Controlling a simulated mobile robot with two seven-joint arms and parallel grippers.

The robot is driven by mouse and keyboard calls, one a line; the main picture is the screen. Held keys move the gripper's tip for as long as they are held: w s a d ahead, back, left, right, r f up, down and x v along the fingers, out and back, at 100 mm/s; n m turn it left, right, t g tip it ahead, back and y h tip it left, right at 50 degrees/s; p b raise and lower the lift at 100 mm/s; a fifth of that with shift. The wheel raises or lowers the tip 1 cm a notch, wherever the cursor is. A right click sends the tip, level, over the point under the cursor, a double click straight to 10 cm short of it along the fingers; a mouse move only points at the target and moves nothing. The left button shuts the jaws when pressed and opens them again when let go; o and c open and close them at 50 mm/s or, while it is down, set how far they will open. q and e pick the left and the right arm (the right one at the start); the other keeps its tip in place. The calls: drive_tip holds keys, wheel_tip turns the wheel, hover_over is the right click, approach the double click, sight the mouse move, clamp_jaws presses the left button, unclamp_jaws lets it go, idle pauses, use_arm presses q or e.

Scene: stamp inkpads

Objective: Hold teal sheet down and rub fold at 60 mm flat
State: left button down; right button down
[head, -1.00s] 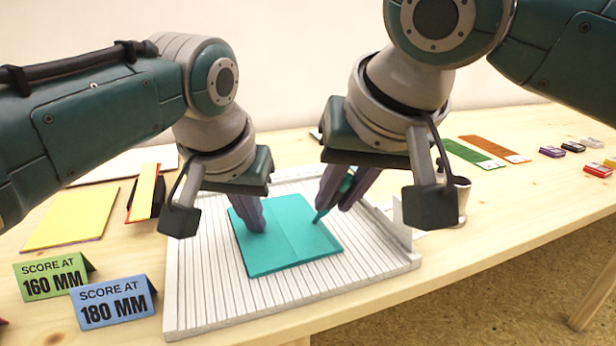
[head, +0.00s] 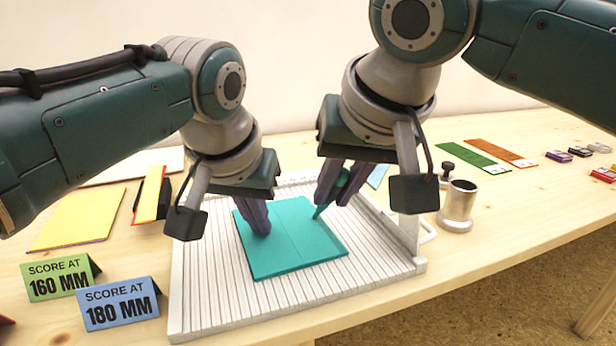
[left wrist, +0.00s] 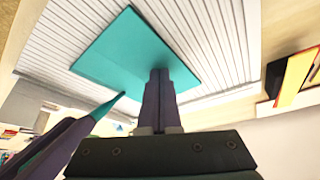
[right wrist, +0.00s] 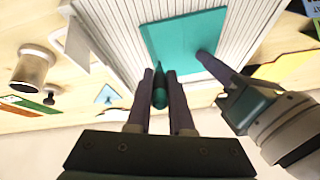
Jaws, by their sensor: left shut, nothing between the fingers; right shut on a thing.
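The teal sheet (head: 300,256) lies on the white grooved board (head: 200,300), with a faint line across it. It also shows in the left wrist view (left wrist: 115,55) and the right wrist view (right wrist: 178,45). My left gripper (head: 262,232) is shut and empty, its fingertips down on the sheet left of that line. My right gripper (head: 334,203) is shut on a teal pointed tool (right wrist: 160,92). The tool's tip points down at the sheet near its far right edge. I cannot tell whether the tip touches.
Score cards, green (head: 58,279) and blue (head: 118,303), stand left of the board. A yellow sheet (head: 75,220) lies behind them. A metal cup (head: 458,206) stands right of the board. Green (head: 463,157) and orange (head: 500,151) strips and several small inkpads lie far right.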

use_arm(q)
drive_tip(key=shift+f, duration=0.1)
use_arm(e)
drive_tip(key=shift+f, duration=0.1)
drive_tip(key=shift+w+a+f, duration=0.1)
drive_tip(key=shift+w+a, duration=0.15)
drive_tip(key=shift+w, duration=0.65)
drive_tip(key=shift+w+a, duration=0.3)
drive_tip(key=shift+w, duration=0.65)
drive_tip(key=shift+w, duration=0.1)
drive_tip(key=shift+w+a, duration=0.25)
drive_tip(key=shift+w, duration=0.4)
drive_tip(key=shift+r, duration=2.65)
